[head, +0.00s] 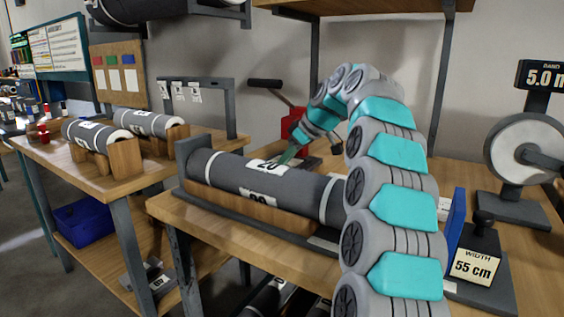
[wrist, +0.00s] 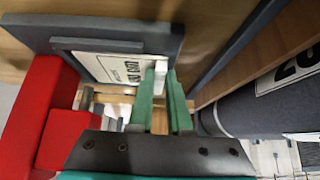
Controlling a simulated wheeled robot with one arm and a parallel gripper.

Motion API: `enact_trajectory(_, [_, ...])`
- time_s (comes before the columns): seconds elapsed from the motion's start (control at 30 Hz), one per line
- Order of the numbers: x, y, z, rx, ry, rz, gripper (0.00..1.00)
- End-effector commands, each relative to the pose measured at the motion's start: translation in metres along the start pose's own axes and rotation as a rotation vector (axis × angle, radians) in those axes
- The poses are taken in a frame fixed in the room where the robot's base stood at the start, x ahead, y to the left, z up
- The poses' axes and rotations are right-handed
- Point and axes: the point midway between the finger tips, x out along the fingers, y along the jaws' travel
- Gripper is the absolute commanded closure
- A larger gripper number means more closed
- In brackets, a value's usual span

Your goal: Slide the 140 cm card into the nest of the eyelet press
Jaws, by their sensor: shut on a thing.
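My gripper (wrist: 166,82) has green fingers and is shut on the white end of a printed card (wrist: 108,68). The card's print appears upside down in the wrist view and is too small to read surely. The card lies against a dark grey frame (wrist: 170,32), with a grey bar along its far edge. I cannot tell how far it sits in the nest. The red eyelet press (wrist: 22,115) is just left of my fingers.
The large grey roll (head: 230,174) lies on a wooden cradle, close beside my gripper. A rack (head: 195,82) with hanging white cards stands behind left. Smaller rolls (head: 90,133) rest on the left table. A "WIDTH 55 cm" block (head: 475,262) and a white reel (head: 527,148) stand at right.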

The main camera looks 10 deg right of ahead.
Motion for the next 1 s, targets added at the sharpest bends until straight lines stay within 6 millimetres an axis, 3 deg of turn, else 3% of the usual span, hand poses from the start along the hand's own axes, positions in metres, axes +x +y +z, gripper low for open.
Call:
enact_trajectory(0.47, [0.0005, 0.0066, 0.0006, 0.001, 0.000, 0.000, 1.00])
enact_trajectory(0.5, [0.0005, 0.0066, 0.0006, 0.001, 0.000, 0.000, 0.83])
enact_trajectory(0.8, [0.0003, 0.0066, 0.0004, 0.001, 0.000, 0.000, 0.49])
enact_trajectory(1.0, [0.0002, 0.0066, 0.0004, 0.001, 0.000, 0.000, 0.49])
